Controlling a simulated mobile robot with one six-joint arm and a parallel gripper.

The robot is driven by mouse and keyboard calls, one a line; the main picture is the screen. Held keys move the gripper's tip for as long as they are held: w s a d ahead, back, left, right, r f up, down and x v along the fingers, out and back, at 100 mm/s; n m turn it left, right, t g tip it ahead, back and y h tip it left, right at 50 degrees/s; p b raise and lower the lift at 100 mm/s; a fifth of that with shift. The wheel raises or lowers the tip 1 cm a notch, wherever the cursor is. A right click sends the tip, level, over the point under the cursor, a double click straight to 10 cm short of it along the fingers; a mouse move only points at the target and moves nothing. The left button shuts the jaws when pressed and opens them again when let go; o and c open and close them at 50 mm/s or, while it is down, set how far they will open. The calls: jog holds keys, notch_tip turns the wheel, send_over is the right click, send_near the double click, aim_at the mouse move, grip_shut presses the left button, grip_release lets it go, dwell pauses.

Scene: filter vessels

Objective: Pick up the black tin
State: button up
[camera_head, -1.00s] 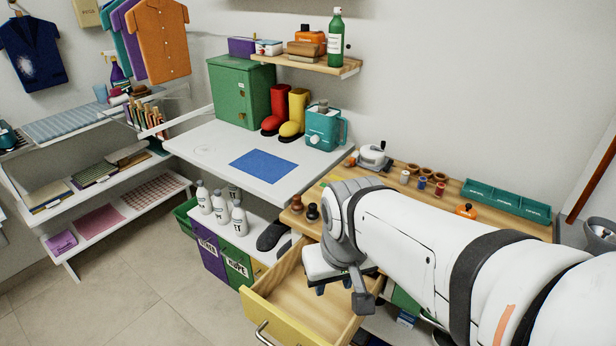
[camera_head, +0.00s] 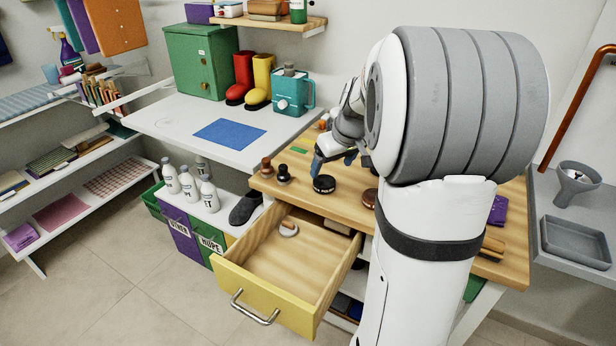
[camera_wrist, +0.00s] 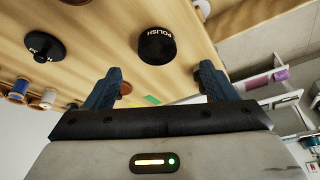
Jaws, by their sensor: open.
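The black tin (camera_head: 324,184) is a short round tin on the wooden worktop, just behind the open drawer. In the wrist view the tin (camera_wrist: 157,46) shows pale lettering that reads "POLISH", ahead of and roughly between the fingers. My gripper (camera_head: 335,161) is over the worktop just behind and above the tin, with its blue fingers apart. In the wrist view my gripper (camera_wrist: 160,72) is open with nothing between the fingertips, apart from the tin. A second dark, round, labelled thing (camera_wrist: 45,47) lies to the left in that view.
The yellow-fronted drawer (camera_head: 262,293) stands open below, with a small wood-and-white object (camera_head: 288,228) inside. My arm hides much of the worktop's right side.

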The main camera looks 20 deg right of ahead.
aim_at(324, 181)
jog(key=shift+w+d+f, duration=0.2)
jog(key=shift+w+f, duration=0.1)
jog(key=shift+f, duration=0.15)
jog(key=x, duration=0.6)
jog(key=shift+w+f, duration=0.25)
jog(key=shift+w, duration=0.1)
jog(key=shift+c, duration=0.2)
jog(key=c, duration=1.3)
jog(key=shift+o, duration=0.2)
